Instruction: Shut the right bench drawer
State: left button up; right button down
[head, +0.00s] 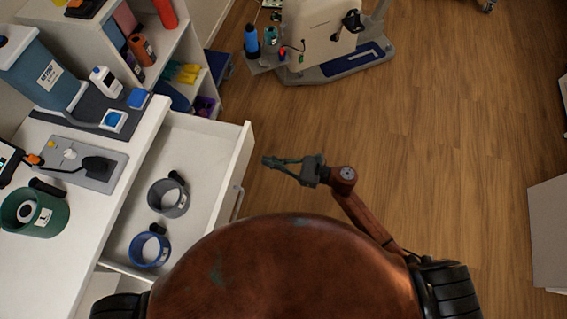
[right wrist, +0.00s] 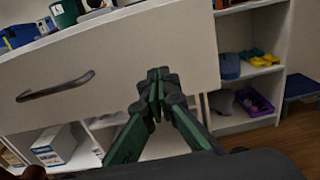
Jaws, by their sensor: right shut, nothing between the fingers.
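The bench drawer (head: 206,135) is pulled out from the white bench (head: 52,262). My right gripper (head: 266,160) is shut and empty. In the head view its fingertips point left at the drawer front, with a small gap showing. In the right wrist view the shut fingertips (right wrist: 157,82) overlap the front, right of the handle; contact cannot be told. My left gripper is not in view.
Open shelves (head: 186,50) stand beyond the drawer. A wheeled machine (head: 318,35) stands at the back.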

aim_at(245, 156)
jog(key=x, duration=0.5)
jog(key=shift+w+a, duration=0.1)
jog(key=shift+a, duration=0.1)
jog(key=shift+a, duration=0.1)
